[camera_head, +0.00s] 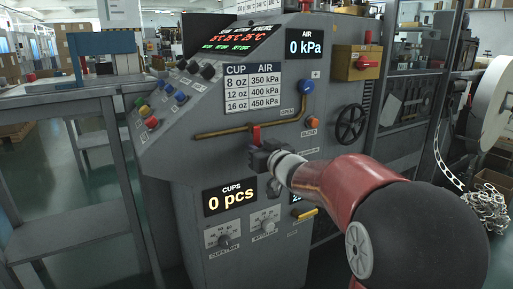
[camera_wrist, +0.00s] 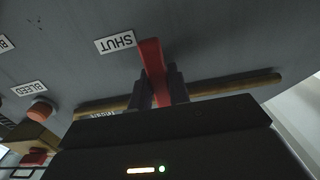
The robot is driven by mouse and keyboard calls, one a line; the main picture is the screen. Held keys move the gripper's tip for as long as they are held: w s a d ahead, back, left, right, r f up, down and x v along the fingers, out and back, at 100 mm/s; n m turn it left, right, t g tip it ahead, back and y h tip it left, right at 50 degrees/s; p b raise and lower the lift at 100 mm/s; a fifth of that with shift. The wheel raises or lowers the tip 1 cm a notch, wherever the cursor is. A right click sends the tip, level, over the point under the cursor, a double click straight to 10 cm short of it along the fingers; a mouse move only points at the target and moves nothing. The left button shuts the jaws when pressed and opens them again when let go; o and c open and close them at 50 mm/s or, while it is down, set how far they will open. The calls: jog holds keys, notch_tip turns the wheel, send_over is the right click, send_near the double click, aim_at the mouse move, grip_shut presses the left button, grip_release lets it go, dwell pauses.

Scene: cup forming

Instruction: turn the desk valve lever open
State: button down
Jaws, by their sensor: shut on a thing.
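The red valve lever (camera_head: 257,132) is on the brass pipe (camera_head: 230,130) on the front of the grey machine. My gripper (camera_head: 258,155) is at the lever, seen small and partly hidden by my wrist. In the wrist view the dark fingers (camera_wrist: 161,92) are shut on the red lever (camera_wrist: 152,58), one on each side. The lever lies across the pipe (camera_wrist: 250,86), with its red end beside the SHUT label (camera_wrist: 115,41). The OPEN label (camera_head: 287,112) shows to the right of the lever in the head view. The lever's pivot is hidden in both views.
The AIR display (camera_head: 305,47) reads 0 kPa and the CUPS display (camera_head: 230,198) reads 0 pcs. A black handwheel (camera_head: 350,124) and an orange BLEED knob (camera_head: 312,122) are right of the lever. A blue knob (camera_head: 306,87) sits above the pipe.

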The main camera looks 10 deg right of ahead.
jog(key=shift+d+n, duration=0.15)
jog(key=shift+n, duration=0.15)
jog(key=d+r+n+b, duration=0.1)
jog(key=n, duration=0.3)
jog(key=w+d+r+n+b, duration=0.1)
jog(key=n, duration=0.4)
jog(key=d+r+n+b, duration=0.1)
jog(key=d+n, duration=0.1)
jog(key=n, duration=0.2)
jog(key=shift+w+n+b, duration=0.2)
jog(key=shift+n+b, duration=0.1)
jog(key=shift+b, duration=0.05)
jog(key=shift+r+n+b, duration=0.2)
jog(key=shift+r+n, duration=0.2)
jog(key=shift+n, duration=0.55)
jog(key=shift+r+n+b, duration=0.15)
jog(key=shift+r+n, duration=0.25)
jog(key=shift+n, duration=0.55)
jog(key=c, duration=1.3)
grip_release()
